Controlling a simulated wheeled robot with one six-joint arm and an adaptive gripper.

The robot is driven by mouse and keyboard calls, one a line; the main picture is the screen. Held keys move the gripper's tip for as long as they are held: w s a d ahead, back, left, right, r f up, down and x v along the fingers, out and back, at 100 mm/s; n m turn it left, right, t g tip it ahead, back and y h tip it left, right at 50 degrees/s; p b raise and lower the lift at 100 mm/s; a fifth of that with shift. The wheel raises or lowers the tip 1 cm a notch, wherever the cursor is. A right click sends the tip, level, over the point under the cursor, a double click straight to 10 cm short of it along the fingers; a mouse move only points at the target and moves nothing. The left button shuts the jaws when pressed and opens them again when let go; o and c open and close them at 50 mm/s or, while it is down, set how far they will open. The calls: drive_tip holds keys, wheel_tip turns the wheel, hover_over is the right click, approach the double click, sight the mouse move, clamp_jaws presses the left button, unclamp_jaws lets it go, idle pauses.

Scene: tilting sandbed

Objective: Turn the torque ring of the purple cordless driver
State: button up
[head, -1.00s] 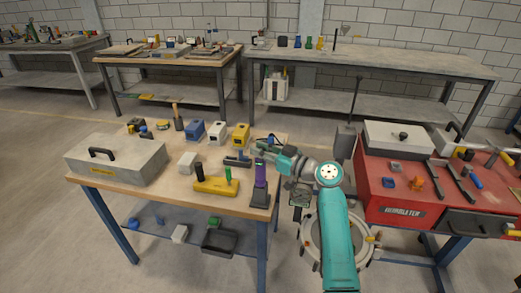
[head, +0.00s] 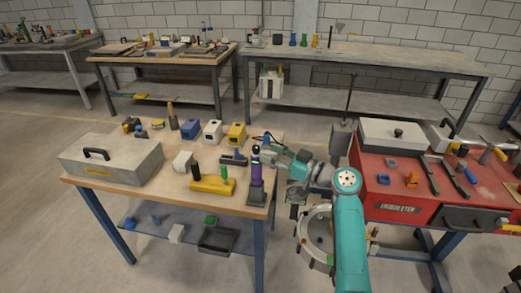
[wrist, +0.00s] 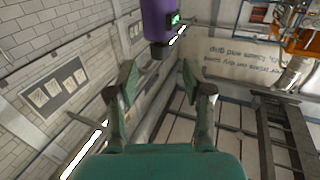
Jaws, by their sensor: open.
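The purple cordless driver (head: 256,174) stands upright near the right front corner of the wooden workbench (head: 130,190). In the wrist view its purple body (wrist: 157,20) enters from the top middle, with a small green-lit panel on its side and a dark end pointing down the picture. My gripper (wrist: 159,78) is open, with its two teal fingers spread and nothing between the tips. The driver's dark end lies just beyond the fingertips in the picture; the true distance is unclear. In the head view my gripper (head: 274,150) is beside the driver's upper part, on its right. The torque ring is too small to make out.
A yellow tool (head: 212,185) lies left of the driver. A grey case (head: 112,160) and several small boxes stand on the bench. A red cabinet (head: 400,210) with loose tools is at right. A lower shelf holds a dark tray (head: 218,239).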

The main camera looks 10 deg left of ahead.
drive_tip(key=v, duration=0.6)
idle(0.3)
